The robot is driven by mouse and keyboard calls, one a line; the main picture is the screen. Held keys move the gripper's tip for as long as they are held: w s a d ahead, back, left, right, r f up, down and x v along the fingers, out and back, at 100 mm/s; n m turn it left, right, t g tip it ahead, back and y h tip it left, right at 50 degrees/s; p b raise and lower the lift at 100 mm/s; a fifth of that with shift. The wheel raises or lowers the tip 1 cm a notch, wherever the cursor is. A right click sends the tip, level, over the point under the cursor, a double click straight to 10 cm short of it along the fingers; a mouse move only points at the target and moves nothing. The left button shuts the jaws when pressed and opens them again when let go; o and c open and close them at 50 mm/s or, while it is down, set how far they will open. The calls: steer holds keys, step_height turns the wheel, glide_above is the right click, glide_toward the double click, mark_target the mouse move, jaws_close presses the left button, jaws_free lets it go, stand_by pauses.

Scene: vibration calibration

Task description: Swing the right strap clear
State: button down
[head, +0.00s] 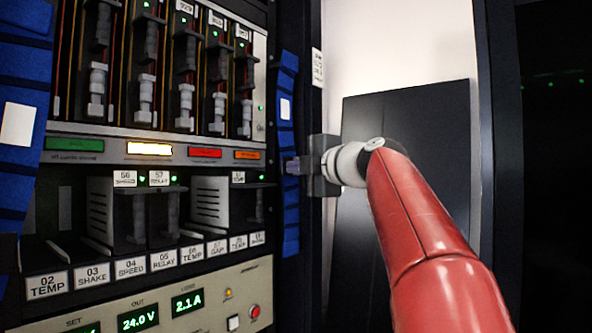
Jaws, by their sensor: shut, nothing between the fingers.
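The right strap (288,105) is a blue segmented band with a white label. It hangs nearly upright along the right edge of the rack front, beside the module bays. My gripper (293,166) comes in from the right, with its shut fingertips at the strap about halfway down. The fingertips overlap the strap in the picture; I cannot tell whether they touch it. Nothing shows held between them. The gripper's body hides a little of the rack edge behind it.
A left blue strap (25,65) with a white label hangs at the left edge. Between the straps are upper modules (145,88), a row of coloured labels, partly filled lower slots (150,205) and a power supply panel (150,305). A dark panel (420,110) stands behind my arm.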

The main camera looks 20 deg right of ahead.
steer(key=shift+w+d+f, duration=0.15)
steer(key=shift+w+d, duration=0.7)
steer(key=shift+d, duration=0.3)
steer(key=shift+b, duration=0.3)
steer(key=s+b, duration=0.5)
steer(key=s, duration=0.6)
steer(key=shift+s+d+f, duration=0.2)
steer(key=shift+s+f, duration=0.15)
steer(key=shift+f, duration=0.1)
